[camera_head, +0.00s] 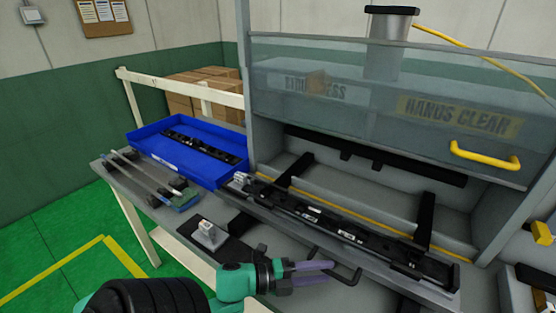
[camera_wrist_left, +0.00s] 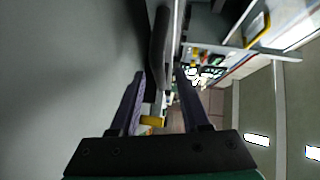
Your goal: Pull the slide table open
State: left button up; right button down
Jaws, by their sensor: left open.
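The slide table (camera_head: 290,240) is a grey plate at the front of the press, carrying a long black trim part (camera_head: 345,230). Its black loop handle (camera_head: 345,272) juts out from the front edge. My left gripper (camera_head: 330,271) is open at the handle, its purple fingers pointing right. In the left wrist view, the dark handle bar (camera_wrist_left: 160,45) lies in line with the gap between the open fingers (camera_wrist_left: 160,72). I cannot tell whether they touch it. My right gripper is not in view.
A clear guard with a yellow handle (camera_head: 485,158) hangs raised over the press. A blue bin (camera_head: 155,148) holding dark trim parts stands at the left on the grey bench, beside metal rods (camera_head: 140,172). A small grey block (camera_head: 209,236) sits left of the gripper.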

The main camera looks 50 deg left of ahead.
pick_arm(q)
jog(key=b+v, duration=0.1)
jog(key=v, duration=0.8)
jog(key=shift+s+f, duration=0.15)
jog(key=shift+s, duration=0.1)
jog(key=v, duration=0.3)
jog(key=shift+w+p, duration=0.15)
jog(key=shift+p, duration=0.15)
